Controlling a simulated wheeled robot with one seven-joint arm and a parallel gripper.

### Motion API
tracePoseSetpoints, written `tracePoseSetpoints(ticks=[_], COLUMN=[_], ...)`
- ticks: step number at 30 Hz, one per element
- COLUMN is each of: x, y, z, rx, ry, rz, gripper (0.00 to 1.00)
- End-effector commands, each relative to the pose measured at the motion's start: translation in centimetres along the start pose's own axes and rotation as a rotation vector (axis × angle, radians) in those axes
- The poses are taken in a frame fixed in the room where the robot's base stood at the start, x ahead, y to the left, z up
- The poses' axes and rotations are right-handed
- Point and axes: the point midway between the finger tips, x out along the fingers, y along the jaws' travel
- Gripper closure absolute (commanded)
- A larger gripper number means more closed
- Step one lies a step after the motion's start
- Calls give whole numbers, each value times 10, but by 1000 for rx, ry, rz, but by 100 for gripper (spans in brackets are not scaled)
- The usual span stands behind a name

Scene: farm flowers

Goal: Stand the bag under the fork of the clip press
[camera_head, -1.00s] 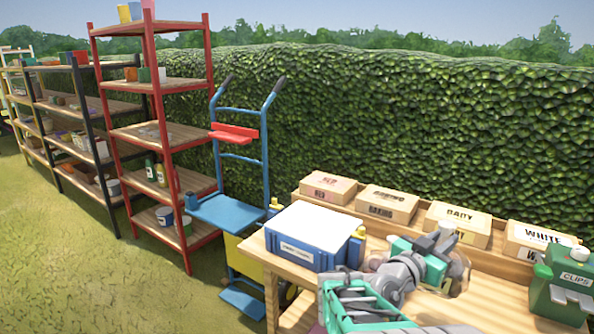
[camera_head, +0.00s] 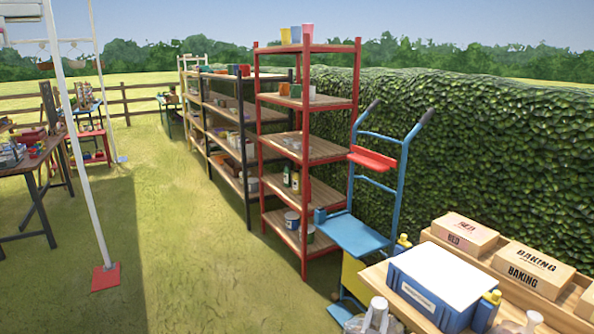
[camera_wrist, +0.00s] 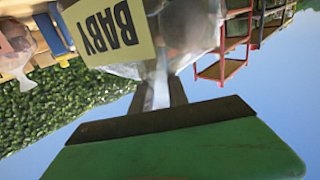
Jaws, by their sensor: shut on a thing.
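In the wrist view my gripper (camera_wrist: 160,92) is shut on the gathered neck of a clear plastic bag (camera_wrist: 192,35). The bag has pale brownish contents, partly cut off by the picture's top edge. A yellow label reading BABY (camera_wrist: 105,30) shows beside it and overlaps it; I cannot tell whether it is fixed to the bag. My gripper and the held bag cannot be made out in the head view. The clip press and its fork are not in view now.
Tops of other clear bags show at the bottom of the head view (camera_head: 375,318). A blue crate (camera_head: 418,298) and boxes marked RED (camera_head: 462,235) and BAKING (camera_head: 535,268) stand on the wooden bench. A blue hand truck (camera_head: 355,238) and red shelf (camera_head: 310,150) stand beyond.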

Motion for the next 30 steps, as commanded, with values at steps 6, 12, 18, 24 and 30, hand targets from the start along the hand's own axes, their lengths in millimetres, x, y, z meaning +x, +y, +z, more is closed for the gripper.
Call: tracePoseSetpoints(ticks=[6, 12, 18, 24, 30], x=[-20, -22, -17, 6, 25], y=[-56, -61, -48, 15, 119], z=[-15, -15, -14, -11, -22], rx=[3, 1, 1, 1, 4], ry=[3, 3, 3, 3, 5], rz=[-126, -136, -107, 37, 266], gripper=[100, 100, 100, 100, 100])
